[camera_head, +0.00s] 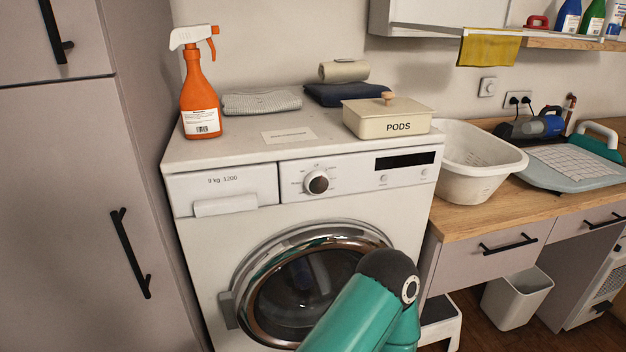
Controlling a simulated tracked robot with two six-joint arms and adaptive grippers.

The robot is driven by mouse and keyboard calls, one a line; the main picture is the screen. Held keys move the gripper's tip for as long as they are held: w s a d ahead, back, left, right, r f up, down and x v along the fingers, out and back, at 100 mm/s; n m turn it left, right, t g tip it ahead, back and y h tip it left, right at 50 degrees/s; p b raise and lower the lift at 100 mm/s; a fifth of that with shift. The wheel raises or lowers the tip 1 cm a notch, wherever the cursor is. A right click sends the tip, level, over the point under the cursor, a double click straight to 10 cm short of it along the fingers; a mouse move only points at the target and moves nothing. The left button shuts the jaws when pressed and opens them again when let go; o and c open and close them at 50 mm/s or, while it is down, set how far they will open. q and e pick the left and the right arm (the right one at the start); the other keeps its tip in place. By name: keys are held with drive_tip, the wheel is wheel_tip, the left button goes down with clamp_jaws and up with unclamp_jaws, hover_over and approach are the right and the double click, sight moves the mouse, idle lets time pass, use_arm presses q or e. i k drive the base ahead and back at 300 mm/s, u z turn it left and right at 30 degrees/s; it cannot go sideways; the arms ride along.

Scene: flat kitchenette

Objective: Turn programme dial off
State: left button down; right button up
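The machine's round door is shut. A green arm link of mine with a dark joint rises from the bottom in front of the door's right side. Neither gripper shows in this view, and nothing touches the dial.
An orange spray bottle (200,95), folded cloths (262,103) and a PODS box (388,118) stand on the machine. A white basket (476,165) sits on the wooden counter (490,214) to the right. A tall cabinet (70,200) stands at the left. The space before the dial is clear.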

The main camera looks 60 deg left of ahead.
sight(317, 183)
drive_tip(key=k, duration=0.5)
drive_tip(key=u, duration=2.05)
drive_tip(key=k, duration=0.3)
drive_tip(key=u, duration=0.35)
drive_tip(key=i, duration=0.55)
